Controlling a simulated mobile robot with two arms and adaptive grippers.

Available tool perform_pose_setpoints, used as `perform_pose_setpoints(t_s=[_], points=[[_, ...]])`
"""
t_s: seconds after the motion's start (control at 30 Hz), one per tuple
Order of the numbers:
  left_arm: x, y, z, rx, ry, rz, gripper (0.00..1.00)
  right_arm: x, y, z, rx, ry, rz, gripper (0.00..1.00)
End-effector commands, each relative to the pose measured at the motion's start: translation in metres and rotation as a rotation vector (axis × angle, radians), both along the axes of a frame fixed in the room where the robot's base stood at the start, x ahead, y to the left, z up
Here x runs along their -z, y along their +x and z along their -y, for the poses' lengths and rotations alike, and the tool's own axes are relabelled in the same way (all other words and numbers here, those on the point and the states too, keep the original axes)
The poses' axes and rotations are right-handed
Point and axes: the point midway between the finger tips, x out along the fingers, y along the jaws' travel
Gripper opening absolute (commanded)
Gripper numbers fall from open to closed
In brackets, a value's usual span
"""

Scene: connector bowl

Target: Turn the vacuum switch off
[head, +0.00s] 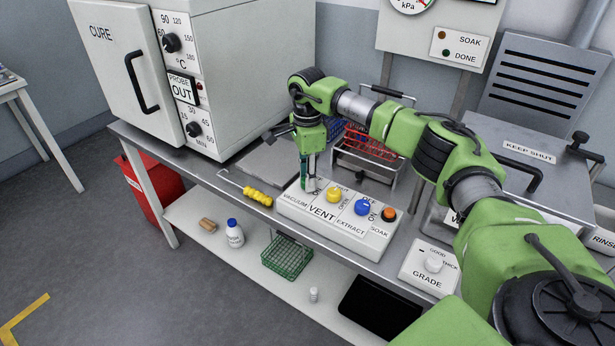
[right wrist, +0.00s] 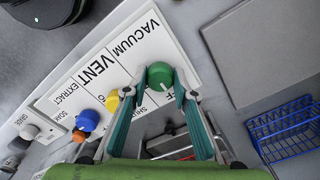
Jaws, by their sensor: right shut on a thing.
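The vacuum switch is a green knob (right wrist: 160,75) on the white control panel (head: 290,208), at the end marked VACUUM. My right gripper (head: 309,182) reaches down over that left end of the panel in the head view and hides most of the knob there. In the right wrist view its two teal fingers (right wrist: 161,82) are closed on opposite sides of the green knob. A pale mark shows on the knob, but I cannot tell its setting for sure. My left gripper is not in view.
On the same panel are a yellow vent knob (head: 334,195), a blue extract knob (head: 362,207) and an orange soak button (head: 389,214). A yellow-handled tool (head: 258,196) lies left of the panel. A red wire rack (head: 368,146) stands behind it.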

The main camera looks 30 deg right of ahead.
Motion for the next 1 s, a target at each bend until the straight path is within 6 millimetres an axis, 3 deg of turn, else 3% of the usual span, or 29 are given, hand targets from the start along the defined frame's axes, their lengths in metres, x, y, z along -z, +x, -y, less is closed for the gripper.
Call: perform_pose_setpoints(t_s=[0.47, 0.5, 0.57, 1.0], points=[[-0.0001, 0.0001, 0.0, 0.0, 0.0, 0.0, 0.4, -0.0018, 0.0014, 0.0, -0.015, 0.001, 0.005, 0.04], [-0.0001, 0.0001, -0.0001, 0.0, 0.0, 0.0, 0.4, -0.0018, 0.0014, 0.0, -0.015, 0.001, 0.005, 0.31], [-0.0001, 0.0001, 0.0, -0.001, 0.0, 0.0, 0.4, -0.0017, 0.0013, -0.0001, -0.015, 0.001, 0.004, 0.42], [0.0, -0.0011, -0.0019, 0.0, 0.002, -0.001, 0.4, -0.0089, 0.0007, 0.0, -0.013, 0.0, 0.002, 0.42]])
